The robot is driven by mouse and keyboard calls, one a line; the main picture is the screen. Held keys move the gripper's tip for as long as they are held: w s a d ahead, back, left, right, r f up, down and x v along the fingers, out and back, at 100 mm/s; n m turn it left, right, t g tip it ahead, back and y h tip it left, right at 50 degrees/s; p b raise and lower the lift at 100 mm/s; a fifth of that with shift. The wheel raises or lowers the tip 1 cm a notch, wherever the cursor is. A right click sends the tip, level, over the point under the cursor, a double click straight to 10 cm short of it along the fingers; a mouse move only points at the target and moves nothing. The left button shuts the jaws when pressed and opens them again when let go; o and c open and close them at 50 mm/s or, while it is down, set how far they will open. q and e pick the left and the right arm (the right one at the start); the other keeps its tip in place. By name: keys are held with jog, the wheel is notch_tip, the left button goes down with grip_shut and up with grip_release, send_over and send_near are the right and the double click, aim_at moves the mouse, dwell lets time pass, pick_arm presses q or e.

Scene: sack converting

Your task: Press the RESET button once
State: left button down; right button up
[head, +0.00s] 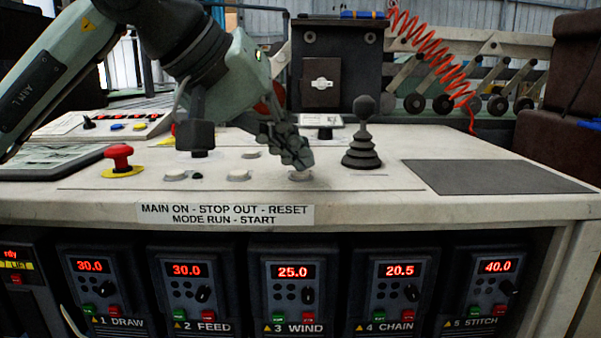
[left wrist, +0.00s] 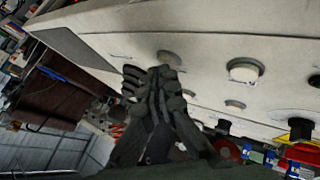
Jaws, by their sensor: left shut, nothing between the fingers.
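My left gripper (head: 294,158) reaches down from the upper left, shut and empty. Its fingertips are at a pale round button (head: 300,176), the rightmost of the front row on the console. I cannot tell whether they touch it. In the left wrist view the shut fingers (left wrist: 152,78) point at this button (left wrist: 170,60), partly covering it. A label (head: 224,214) on the console edge reads "MAIN ON - STOP OUT - RESET" and "MODE RUN - START". No single button carries a readable name, so which one is RESET is not clear. My right gripper is not in view.
Other pale buttons (head: 238,175) and a red mushroom button (head: 119,155) stand to the left. A black joystick (head: 363,140) rises just right of the gripper. A dark flat pad (head: 490,177) lies further right. Drive units with red displays (head: 293,272) sit below.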

aim_at(295, 173)
pick_arm(q)
jog(key=shift+f, duration=0.3)
jog(key=shift+r, duration=0.15)
dwell(0.3)
jog(key=shift+r+p, duration=0.3)
jog(key=shift+r, duration=0.45)
notch_tip(295, 173, up, 5)
jog(key=p, duration=0.3)
dwell(0.6)
